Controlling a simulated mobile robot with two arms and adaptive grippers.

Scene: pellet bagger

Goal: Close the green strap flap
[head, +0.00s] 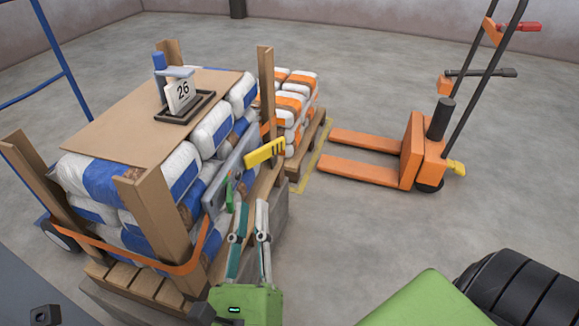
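A small green flap (229,194) shows on the lower front of a long grey strap device (232,172) at the near right side of the wrapped load. Whether the flap is raised or flat is too small to tell. A yellow handle-like piece (265,152) sticks out at the upper end of the device. My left gripper is out of view.
The bag stack stands on a wooden pallet (140,284) with brown corner posts (152,205) and an orange strap (130,253). A cardboard sheet (120,112) on top carries a tray with a "26" card.

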